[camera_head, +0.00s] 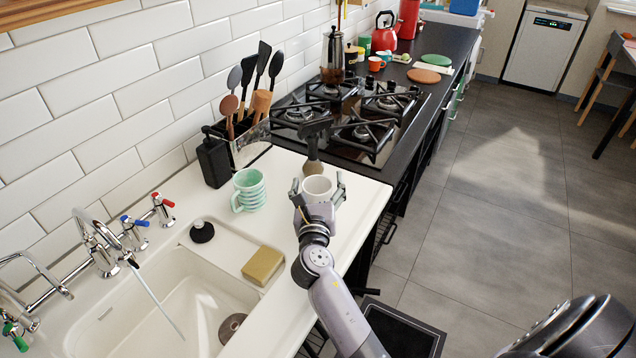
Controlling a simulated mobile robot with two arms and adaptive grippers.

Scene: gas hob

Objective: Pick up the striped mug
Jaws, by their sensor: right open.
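The striped mug (251,188), pale with mint-green bands, stands upright on the white counter beside the sink, its handle toward the lower left. My right gripper (318,187) is open to the right of the striped mug, with a clear gap between them. Its fingers show on either side of a plain white mug (317,184); I cannot tell whether they touch it. The lower part of the white mug is hidden by my gripper. My left gripper is not in view.
A black soap bottle (213,160) and a utensil holder (250,146) stand behind the striped mug. A sponge (263,265) lies by the sink (180,310), where the tap runs. A dark brush (313,150) stands behind the white mug. The gas hob (350,115) lies beyond.

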